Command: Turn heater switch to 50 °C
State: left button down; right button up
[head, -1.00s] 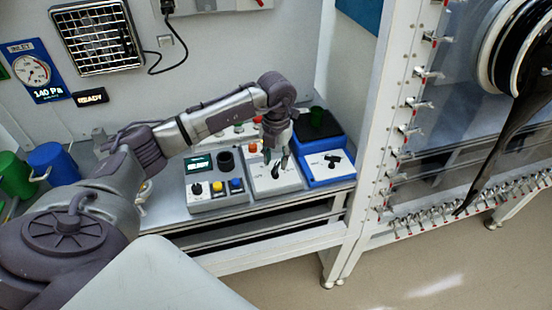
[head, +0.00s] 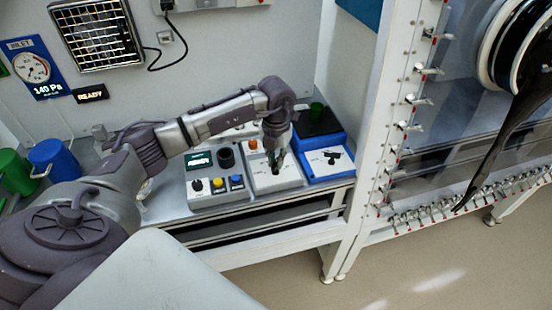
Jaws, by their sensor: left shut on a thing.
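My left gripper (head: 276,163) points down over the middle light-grey box (head: 290,179) on the bench. It is shut on the small black switch handle (head: 275,171) on that box's top. The fingers hide most of the handle, so its angle and any scale marks cannot be read. A blue box (head: 329,176) stands just right, with a black bar-shaped knob (head: 333,157) on a white panel. No temperature marking is legible, so I cannot tell from labels which box is the heater. My right gripper is not in view.
A grey control box (head: 216,200) with a display and coloured knobs stands close left. A white frame post (head: 375,130) rises at right. Green and blue mugs (head: 53,160) stand far left.

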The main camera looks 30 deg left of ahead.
pick_arm(q)
jog(key=m+b, duration=0.3)
jog(key=shift+f, duration=0.15)
jog(key=m+b, duration=0.2)
jog(key=shift+m, duration=0.4)
jog(key=shift+m+b, duration=0.45)
jog(key=shift+m, duration=0.35)
jog(key=shift+r, duration=0.2)
jog(key=c, duration=1.2)
grip_release()
